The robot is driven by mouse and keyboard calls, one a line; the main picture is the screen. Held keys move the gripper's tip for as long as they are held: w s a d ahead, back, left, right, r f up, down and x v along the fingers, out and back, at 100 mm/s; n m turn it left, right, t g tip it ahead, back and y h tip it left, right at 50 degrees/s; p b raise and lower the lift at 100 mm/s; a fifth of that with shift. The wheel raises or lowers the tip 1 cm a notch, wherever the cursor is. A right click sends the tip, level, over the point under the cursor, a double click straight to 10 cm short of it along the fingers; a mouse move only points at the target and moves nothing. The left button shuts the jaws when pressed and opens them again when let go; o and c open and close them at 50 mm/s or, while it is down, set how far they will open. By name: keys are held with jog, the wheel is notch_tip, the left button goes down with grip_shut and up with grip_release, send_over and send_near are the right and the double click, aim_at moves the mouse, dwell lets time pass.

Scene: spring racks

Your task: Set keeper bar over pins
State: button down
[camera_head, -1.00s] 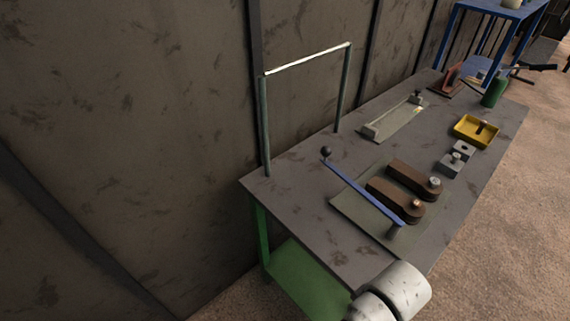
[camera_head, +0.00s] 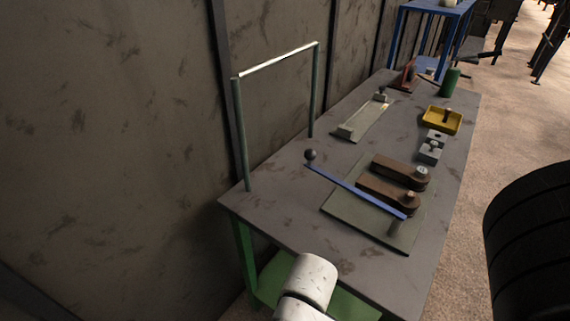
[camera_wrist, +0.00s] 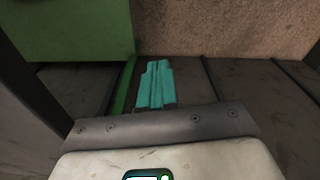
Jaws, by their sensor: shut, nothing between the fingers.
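In the head view a blue bar (camera_head: 352,189) with a dark ball knob (camera_head: 310,155) at its left end slants across a grey-green plate (camera_head: 345,213) on the bench. Its right end is at a short post (camera_head: 396,227). Two brown blocks (camera_head: 381,190) with round metal pins or bolts (camera_head: 421,173) at their right ends lie beside it. I cannot tell for certain which part is the keeper bar. My gripper shows only in the wrist view, its teal fingers (camera_wrist: 155,85) together and empty, away from the bench top parts.
The grey bench top (camera_head: 290,215) also holds a pale plate (camera_head: 362,121), a yellow tray (camera_head: 428,126), small grey blocks (camera_head: 429,154) and a green cylinder (camera_head: 449,82). A tall frame (camera_head: 241,135) stands at its left edge near the wall. The bench's front left corner is clear.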

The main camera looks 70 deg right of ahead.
aim_at(307, 157)
jog(key=w+d+r+n+g+h+p, duration=0.1)
jog(key=w+d+r+n+h, duration=0.5)
jog(key=d+r+n+h, duration=0.1)
jog(key=w+d+r+n+g+h+p, duration=0.2)
jog(key=w+d+r+n+h, duration=0.5)
jog(key=d+r+n, duration=0.3)
notch_tip(307, 157, up, 3)
jog(key=shift+d+f+h, duration=0.1)
jog(key=shift+d+h, duration=0.35)
jog(key=shift+h, duration=0.25)
jog(key=shift+d, duration=0.15)
jog(key=p+x, duration=0.2)
jog(key=x, duration=1.1)
jog(key=shift+d+f, duration=0.1)
jog(key=shift+d, duration=0.3)
